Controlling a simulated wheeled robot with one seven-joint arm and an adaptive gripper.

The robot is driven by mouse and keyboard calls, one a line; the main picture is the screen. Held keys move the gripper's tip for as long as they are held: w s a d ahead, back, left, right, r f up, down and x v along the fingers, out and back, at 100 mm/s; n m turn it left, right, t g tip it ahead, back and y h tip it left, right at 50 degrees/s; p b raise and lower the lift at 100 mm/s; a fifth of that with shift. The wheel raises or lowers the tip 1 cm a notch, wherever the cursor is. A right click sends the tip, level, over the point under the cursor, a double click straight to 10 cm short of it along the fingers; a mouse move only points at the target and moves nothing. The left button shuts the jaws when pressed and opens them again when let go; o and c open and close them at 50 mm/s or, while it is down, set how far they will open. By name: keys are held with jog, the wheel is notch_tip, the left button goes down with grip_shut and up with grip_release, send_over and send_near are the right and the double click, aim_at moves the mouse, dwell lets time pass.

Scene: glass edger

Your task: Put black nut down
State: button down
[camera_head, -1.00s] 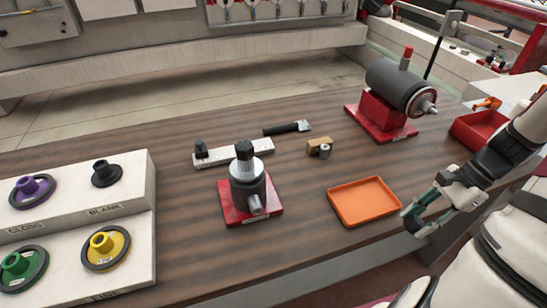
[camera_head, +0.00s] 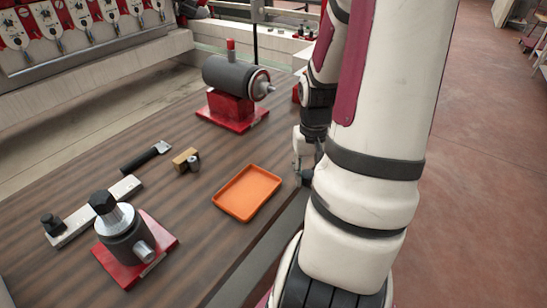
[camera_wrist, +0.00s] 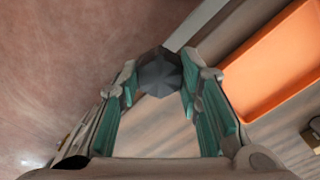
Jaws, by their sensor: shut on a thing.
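The black nut (camera_wrist: 160,72) is a dark, faceted piece held between the fingertips of my gripper (camera_wrist: 158,86) in the wrist view. The teal-padded fingers press on it from both sides. In the head view my gripper (camera_head: 302,160) is at the table's right edge, just right of the orange tray, partly behind my arm; the nut cannot be made out there. The orange tray (camera_head: 247,193) lies empty on the table, and its edge also shows at the right of the wrist view (camera_wrist: 268,68).
A grey spindle unit on a red base (camera_head: 125,245), topped by a black hex piece, stands front left. A light bar (camera_head: 95,210), a dark-handled tool (camera_head: 146,156) and a small tan block (camera_head: 185,158) lie nearby. A grey motor (camera_head: 233,75) stands behind the tray.

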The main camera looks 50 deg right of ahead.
send_over(285, 164)
jog(key=shift+s+a+f+b, duration=0.15)
jog(key=shift+s+f+b, duration=0.15)
jog(key=shift+f, duration=0.3)
jog(key=shift+w+f, duration=0.15)
jog(key=shift+f, duration=0.75)
jog(key=shift+w+f, duration=0.15)
jog(key=shift+f, duration=0.7)
jog(key=shift+f, duration=0.1)
jog(key=c, duration=1.1)
grip_release()
